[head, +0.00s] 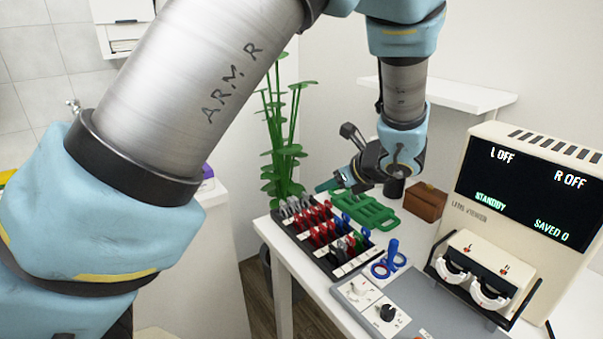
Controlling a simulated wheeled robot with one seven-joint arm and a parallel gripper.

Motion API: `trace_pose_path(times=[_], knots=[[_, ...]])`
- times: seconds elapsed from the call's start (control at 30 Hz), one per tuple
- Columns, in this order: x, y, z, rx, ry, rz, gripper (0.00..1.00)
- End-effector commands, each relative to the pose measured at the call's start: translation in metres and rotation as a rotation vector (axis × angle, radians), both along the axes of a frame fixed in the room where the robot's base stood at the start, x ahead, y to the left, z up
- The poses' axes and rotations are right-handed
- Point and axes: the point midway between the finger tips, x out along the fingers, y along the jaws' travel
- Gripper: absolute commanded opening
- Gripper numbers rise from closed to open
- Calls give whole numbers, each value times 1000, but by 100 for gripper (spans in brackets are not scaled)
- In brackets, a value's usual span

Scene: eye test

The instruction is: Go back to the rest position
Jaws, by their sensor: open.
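My gripper (338,180) is at the end of my arm, above the back of the white table (290,245). It is open, points to the left and is tilted slightly down. I see nothing held in it, though its fingertips are small in this view. It hangs over or just in front of a green rack (372,214); I cannot tell how large the gap is. My arm's large upper links cover much of the left and top of the view.
A black tray of red, blue, green and grey lens holders (322,233) stands below my gripper. Nearby are a brown box (425,203), a blue stand (389,262), a grey control panel (368,302) and a lens machine (520,190) reading STANDBY. A plant (283,150) stands behind.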

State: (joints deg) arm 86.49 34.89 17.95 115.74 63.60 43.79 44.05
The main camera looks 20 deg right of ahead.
Motion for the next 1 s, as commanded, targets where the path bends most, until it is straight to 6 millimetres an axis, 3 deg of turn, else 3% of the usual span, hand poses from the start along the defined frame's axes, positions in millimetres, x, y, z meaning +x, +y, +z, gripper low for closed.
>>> trace_pose_path(times=[0.17,0.27,0.37,0.57,0.8,1.0], knots=[[2,3,0,-5,4,12,44],[11,22,-1,-41,29,90,44],[26,60,-3,-122,80,261,44],[43,159,-7,-375,180,758,44],[34,255,-3,-699,211,1367,44],[17,317,5,-978,157,1867,44]])
